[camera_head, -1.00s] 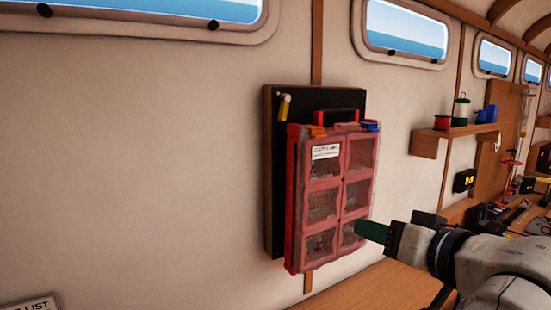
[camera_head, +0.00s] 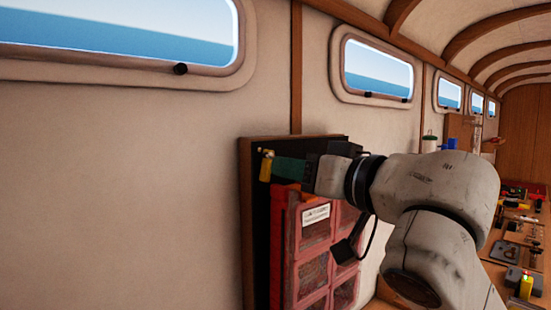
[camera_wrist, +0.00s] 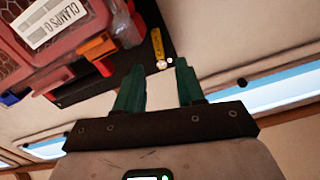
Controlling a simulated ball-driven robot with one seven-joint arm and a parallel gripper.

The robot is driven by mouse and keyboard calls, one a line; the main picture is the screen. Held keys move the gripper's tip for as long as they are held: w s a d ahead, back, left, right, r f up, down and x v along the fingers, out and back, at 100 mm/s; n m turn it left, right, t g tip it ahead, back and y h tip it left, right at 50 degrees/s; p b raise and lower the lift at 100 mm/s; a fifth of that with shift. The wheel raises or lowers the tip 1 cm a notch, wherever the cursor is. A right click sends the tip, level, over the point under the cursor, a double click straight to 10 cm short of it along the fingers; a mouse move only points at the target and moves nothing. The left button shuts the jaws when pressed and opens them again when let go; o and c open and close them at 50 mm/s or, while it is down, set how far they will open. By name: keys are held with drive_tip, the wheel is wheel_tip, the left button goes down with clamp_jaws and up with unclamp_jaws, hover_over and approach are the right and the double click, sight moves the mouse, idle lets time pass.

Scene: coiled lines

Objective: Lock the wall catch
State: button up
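The wall catch is a small yellow lever (camera_head: 266,168) at the top left of a black, wood-edged wall board (camera_head: 262,205). In the wrist view the yellow lever (camera_wrist: 157,43) stands just ahead of the gap between my fingers, with small pale round parts at its near end. My gripper (camera_head: 277,167) is beside the lever in the head view; whether it touches cannot be told. In the wrist view my gripper's green fingers (camera_wrist: 158,68) are spread with nothing between them. A red, clear-windowed organizer case (camera_head: 313,245) is on the board, partly hidden by my arm.
An orange latch (camera_wrist: 98,47) on the case lies close to my left finger in the wrist view. Windows (camera_head: 372,72) line the wall above. A cluttered workbench (camera_head: 515,240) is at the right. The wall left of the board is clear.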

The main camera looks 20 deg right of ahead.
sight(277, 186)
drive_tip(key=p+x, duration=0.1)
drive_tip(key=x, duration=0.3)
drive_tip(key=shift+w+a, duration=0.15)
drive_tip(key=shift+w, duration=0.25)
drive_tip(key=shift+c, duration=0.4)
clamp_jaws()
